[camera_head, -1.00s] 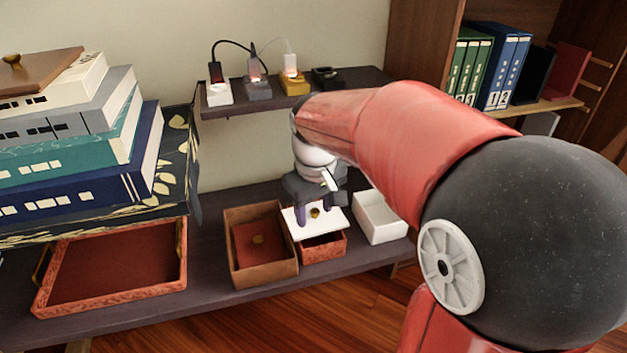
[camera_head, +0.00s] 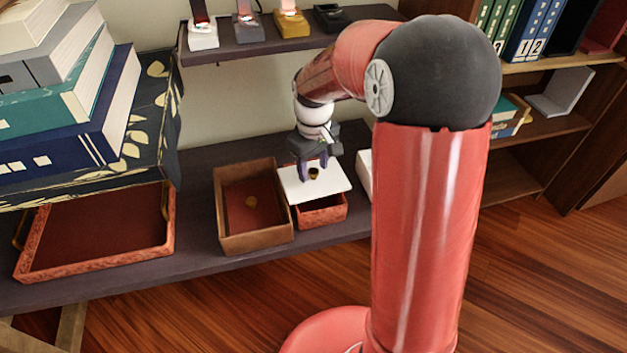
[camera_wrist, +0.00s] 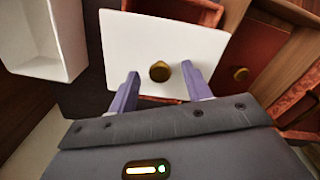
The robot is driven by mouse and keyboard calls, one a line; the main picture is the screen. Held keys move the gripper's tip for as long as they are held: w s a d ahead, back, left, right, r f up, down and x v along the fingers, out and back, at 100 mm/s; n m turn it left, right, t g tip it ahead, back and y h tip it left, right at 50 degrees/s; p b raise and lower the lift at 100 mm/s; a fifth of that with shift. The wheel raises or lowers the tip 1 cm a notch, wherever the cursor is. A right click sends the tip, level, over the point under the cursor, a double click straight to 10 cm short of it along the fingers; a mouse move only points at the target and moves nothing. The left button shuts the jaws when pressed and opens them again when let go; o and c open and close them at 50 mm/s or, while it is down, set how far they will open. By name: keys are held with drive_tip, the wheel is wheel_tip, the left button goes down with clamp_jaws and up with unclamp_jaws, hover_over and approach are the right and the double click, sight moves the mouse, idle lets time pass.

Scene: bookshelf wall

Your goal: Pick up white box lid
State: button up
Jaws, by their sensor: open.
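The white box lid (camera_head: 325,183) is a flat white plate with a small round brass knob (camera_head: 314,173). It lies tilted on top of a small red box (camera_head: 322,213) on the low shelf. My gripper (camera_head: 314,166) is open just above the lid, at the knob. In the wrist view the lid (camera_wrist: 135,45) fills the upper middle. There the two purple fingers of my gripper (camera_wrist: 160,82) stand on either side of the knob (camera_wrist: 160,71), with gaps between. I cannot tell whether the fingertips touch the lid.
A brown open box (camera_head: 228,240) with a red lid inside stands left of the red box. A white open box (camera_wrist: 43,65) shows in the wrist view. A red tray (camera_head: 95,260) and a book stack (camera_head: 75,110) are at left. A shelf with lamps (camera_head: 250,45) hangs above.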

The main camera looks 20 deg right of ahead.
drive_tip(key=shift+f, duration=0.2)
clamp_jaws()
drive_tip(key=shift+r, duration=0.1)
